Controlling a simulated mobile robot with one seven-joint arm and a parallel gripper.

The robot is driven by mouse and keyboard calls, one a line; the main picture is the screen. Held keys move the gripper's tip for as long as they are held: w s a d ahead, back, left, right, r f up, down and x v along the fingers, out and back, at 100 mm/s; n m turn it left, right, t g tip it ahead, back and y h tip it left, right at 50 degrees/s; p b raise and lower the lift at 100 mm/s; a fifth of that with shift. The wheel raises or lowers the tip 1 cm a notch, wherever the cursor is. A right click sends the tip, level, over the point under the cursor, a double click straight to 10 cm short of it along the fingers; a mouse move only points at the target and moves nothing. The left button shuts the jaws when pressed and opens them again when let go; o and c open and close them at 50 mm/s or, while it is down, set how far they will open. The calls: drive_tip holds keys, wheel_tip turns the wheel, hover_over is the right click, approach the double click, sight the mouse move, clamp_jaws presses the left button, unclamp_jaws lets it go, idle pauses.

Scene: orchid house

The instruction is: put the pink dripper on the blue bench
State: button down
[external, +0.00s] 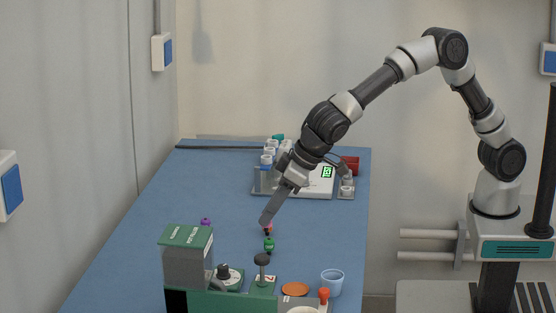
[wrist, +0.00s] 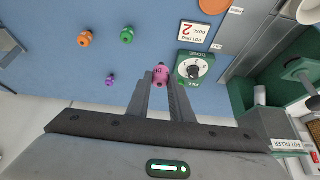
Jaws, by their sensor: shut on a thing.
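The pink dripper (wrist: 161,76) is between my fingertips in the wrist view, and my gripper (wrist: 163,88) is shut on it. In the external view my gripper (external: 265,222) points down over the blue bench (external: 140,243), seemingly above its surface. A small reddish-pink spot shows at the fingertips there; I cannot tell whether it is the held dripper or the orange one behind. The bench also shows in the wrist view (wrist: 50,65).
A green dripper (wrist: 127,35), an orange dripper (wrist: 85,38) and a purple dripper (wrist: 110,80) stand on the bench. A dose dial (wrist: 193,68), the pot filler (external: 187,262) and a blue cup (external: 332,282) are near the front. A scale (external: 318,187) stands behind. Bench space left is clear.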

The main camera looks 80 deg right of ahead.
drive_tip(key=f, duration=0.3)
drive_tip(key=s+a+f+b, duration=0.1)
drive_tip(key=f, duration=0.3)
drive_tip(key=a+f+b, duration=0.1)
drive_tip(key=f, duration=0.2)
drive_tip(key=shift+s+f, duration=0.2)
drive_tip(key=shift+f+b, duration=0.2)
drive_tip(key=shift+b, duration=0.2)
drive_tip(key=c, duration=1.6)
unclamp_jaws()
drive_tip(key=shift+r+p, duration=0.4)
drive_tip(key=shift+r, duration=0.05)
drive_tip(key=p+v, duration=0.1)
drive_tip(key=v, duration=1)
drive_tip(key=shift+s+d+r, duration=0.1)
drive_tip(key=shift+s+r, duration=0.1)
drive_tip(key=shift+s, duration=0.05)
